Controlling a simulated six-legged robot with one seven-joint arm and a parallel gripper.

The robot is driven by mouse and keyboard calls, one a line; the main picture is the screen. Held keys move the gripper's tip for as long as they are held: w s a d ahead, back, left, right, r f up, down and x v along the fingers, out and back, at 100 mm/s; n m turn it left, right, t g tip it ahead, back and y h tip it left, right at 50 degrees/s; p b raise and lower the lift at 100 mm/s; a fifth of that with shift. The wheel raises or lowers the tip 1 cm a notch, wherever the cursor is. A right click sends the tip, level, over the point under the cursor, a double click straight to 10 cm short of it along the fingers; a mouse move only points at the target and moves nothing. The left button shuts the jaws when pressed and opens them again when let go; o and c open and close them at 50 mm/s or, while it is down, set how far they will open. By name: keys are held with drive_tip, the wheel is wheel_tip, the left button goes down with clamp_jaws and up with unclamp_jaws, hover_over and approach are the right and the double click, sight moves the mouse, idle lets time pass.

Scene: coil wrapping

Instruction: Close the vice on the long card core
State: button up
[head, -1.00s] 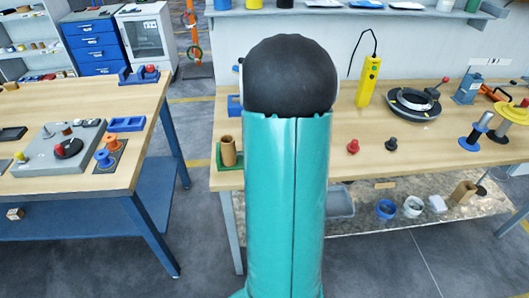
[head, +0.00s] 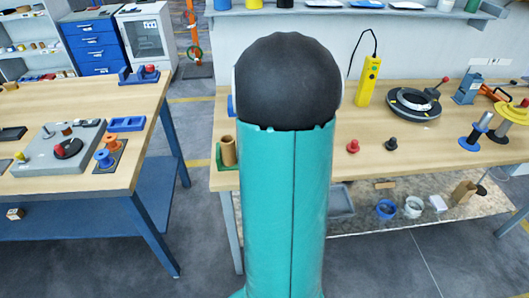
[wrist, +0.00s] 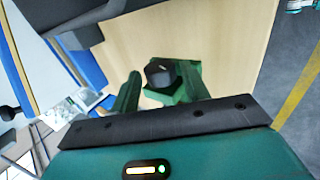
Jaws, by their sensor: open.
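A brown card core (head: 228,150) stands upright in a green holder (head: 222,182) at the left end of the right bench, just left of my arm in the head view. Only a sliver of a blue thing (head: 232,105) shows behind my arm; I cannot tell whether it is the vice. My gripper (wrist: 160,80) shows in the wrist view with its green fingers apart, over the wooden bench top. A dark round piece (wrist: 159,72) with green around it lies between or beyond the fingers; I cannot tell what it is or whether they touch it. My arm hides the gripper in the head view.
Red and black knobs (head: 353,146) and a dark ring fixture (head: 413,102) stand on the right bench (head: 300,165). A yellow tester (head: 368,80) stands at the back. The left bench (head: 60,105) holds a grey plate and a blue block with a red ball (head: 138,75).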

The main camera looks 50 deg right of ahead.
drive_tip(key=c, duration=0.6)
drive_tip(key=shift+w+d+r+g+y, duration=0.1)
drive_tip(key=shift+w+g+y, duration=0.05)
drive_tip(key=shift+g+y, duration=0.55)
drive_tip(key=shift+w+d+g+y, duration=0.1)
drive_tip(key=shift+w+g+y, duration=0.05)
drive_tip(key=shift+g+y, duration=0.5)
drive_tip(key=shift+w+d+g+y, duration=0.2)
drive_tip(key=shift+d+g+y, duration=0.1)
drive_tip(key=shift+g+y, duration=0.75)
drive_tip(key=shift+y, duration=0.3)
